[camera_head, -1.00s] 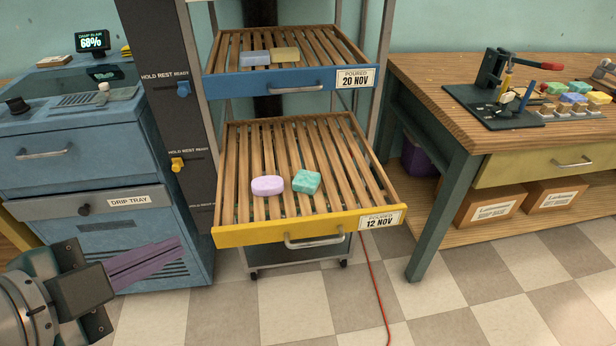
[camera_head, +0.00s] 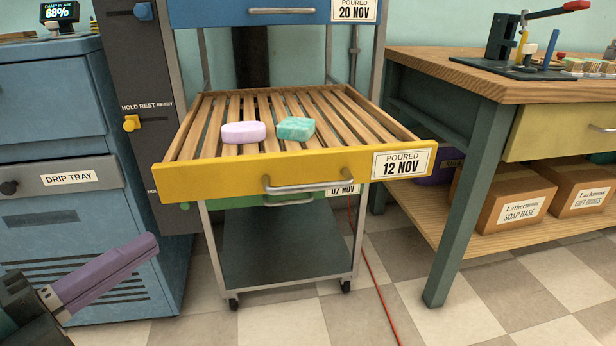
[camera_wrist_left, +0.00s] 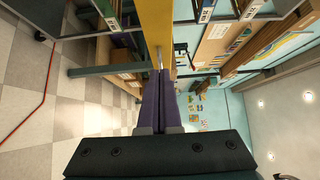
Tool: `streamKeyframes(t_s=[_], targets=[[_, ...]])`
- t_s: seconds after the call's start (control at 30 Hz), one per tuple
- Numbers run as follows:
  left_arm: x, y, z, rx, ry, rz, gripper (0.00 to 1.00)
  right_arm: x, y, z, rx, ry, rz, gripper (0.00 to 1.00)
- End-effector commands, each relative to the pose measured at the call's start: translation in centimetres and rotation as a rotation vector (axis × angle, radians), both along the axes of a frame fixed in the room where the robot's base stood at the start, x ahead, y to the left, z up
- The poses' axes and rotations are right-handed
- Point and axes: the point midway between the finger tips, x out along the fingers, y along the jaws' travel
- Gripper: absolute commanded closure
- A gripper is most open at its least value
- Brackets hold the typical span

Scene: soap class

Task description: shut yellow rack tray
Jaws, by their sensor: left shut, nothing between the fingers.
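The yellow rack tray (camera_head: 225,178) is pulled out toward me in the head view, with wooden slats, a metal handle and a "12 NOV" label. A lilac soap (camera_head: 243,132) and a teal soap (camera_head: 296,128) lie on its slats. My left gripper (camera_head: 152,241) is at the lower left, below and left of the tray, with its purple fingers together and empty. In the left wrist view, my left gripper (camera_wrist_left: 160,88) points toward the yellow tray front (camera_wrist_left: 155,30). Whether the fingertips touch it is hard to tell. My right gripper is out of view.
A blue tray (camera_head: 230,11) is above and a green tray (camera_head: 235,200) below. A lever panel with a yellow lever (camera_head: 131,123) stands left of the rack. A blue cabinet (camera_head: 50,100) is at left, a wooden workbench (camera_head: 440,68) at right. A red cable (camera_head: 375,280) crosses the floor.

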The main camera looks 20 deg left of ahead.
Motion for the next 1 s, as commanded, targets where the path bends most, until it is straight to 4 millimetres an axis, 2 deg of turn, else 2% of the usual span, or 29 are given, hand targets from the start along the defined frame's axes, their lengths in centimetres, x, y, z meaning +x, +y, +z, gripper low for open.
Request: streamKeyframes(t_s=[0.17,0.5,0.73,1.0], targets=[[2.7,-0.5,0.1,-0.001,-0.005,-0.001,1.00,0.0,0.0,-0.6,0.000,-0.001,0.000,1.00],[9.8,-1.9,0.0,-0.002,-0.004,-0.002,1.00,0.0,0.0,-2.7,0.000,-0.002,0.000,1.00],[12.1,0.0,-0.1,0.001,0.001,-0.002,1.00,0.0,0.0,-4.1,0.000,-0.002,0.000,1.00],[12.7,0.4,0.1,-0.003,0.003,0.000,1.00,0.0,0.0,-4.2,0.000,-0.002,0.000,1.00]])
